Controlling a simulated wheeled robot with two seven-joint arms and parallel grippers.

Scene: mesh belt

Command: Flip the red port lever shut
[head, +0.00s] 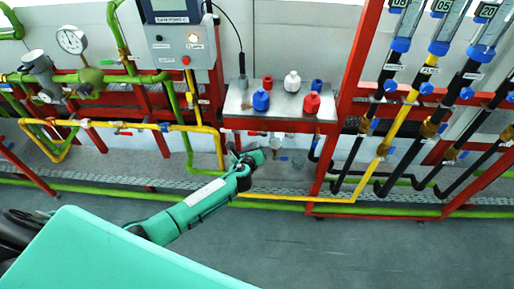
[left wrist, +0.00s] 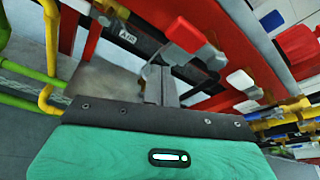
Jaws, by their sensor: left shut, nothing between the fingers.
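The red port lever (left wrist: 187,34) shows in the left wrist view, on a dark pipe marked AIR, just beyond my fingertips. Its flat red handle sticks up at a tilt. My left gripper (left wrist: 160,82) is shut and empty, its fingertips close to the lever's base; I cannot tell whether they touch it. In the head view my left gripper (head: 252,158) is below the front of the metal shelf, and I cannot make out the red lever there. My right gripper is not in view.
A white lever (left wrist: 240,79) is beside the red one. Red and blue bottles stand on the metal shelf (head: 285,110). Red frame posts (head: 345,80) and a yellow pipe (head: 300,198) surround the gripper. Hoses hang at the right; the floor in front is clear.

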